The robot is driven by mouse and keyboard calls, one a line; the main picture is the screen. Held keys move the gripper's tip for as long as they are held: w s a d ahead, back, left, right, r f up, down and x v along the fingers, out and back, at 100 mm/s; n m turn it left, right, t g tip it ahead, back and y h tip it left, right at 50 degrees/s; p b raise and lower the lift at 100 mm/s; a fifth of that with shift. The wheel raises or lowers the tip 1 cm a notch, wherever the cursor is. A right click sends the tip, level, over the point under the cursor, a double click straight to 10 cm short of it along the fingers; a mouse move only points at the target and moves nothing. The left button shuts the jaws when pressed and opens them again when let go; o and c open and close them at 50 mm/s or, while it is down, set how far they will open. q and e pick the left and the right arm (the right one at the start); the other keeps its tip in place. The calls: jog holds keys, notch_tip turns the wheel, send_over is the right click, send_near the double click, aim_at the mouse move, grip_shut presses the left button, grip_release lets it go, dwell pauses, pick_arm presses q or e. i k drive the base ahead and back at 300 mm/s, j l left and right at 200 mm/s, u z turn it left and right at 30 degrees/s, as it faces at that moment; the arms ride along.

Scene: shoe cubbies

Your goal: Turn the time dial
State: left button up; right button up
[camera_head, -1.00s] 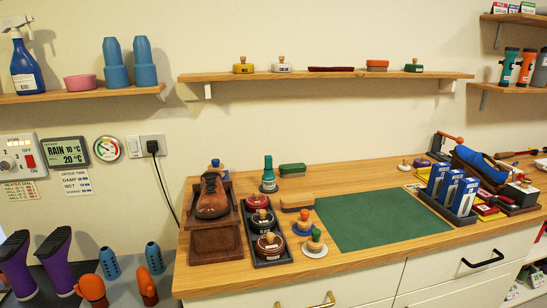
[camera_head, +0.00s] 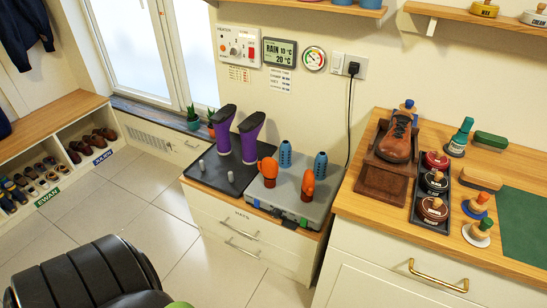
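A white wall panel (camera_head: 239,46) above the low cabinet carries a round knob (camera_head: 234,48) with small marks around it and a red switch (camera_head: 252,53). A round gauge (camera_head: 314,60) with a coloured scale is on the wall to its right. A grey box (camera_head: 290,198) below holds orange and blue shoe inserts and has small green and dark parts along its front edge. I cannot tell from the view which part is the time dial, and the markings are too small to read surely. Neither of my grippers shows.
Two purple boot forms (camera_head: 250,135) stand on a dark tray left of the grey box. A counter (camera_head: 350,205) with a brown shoe (camera_head: 397,138) is at right. Shoe cubbies (camera_head: 70,140) line the left wall; floor tiles (camera_head: 165,205) between are open.

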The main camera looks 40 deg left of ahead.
aim_at(276, 213)
jog(key=u, duration=1.25)
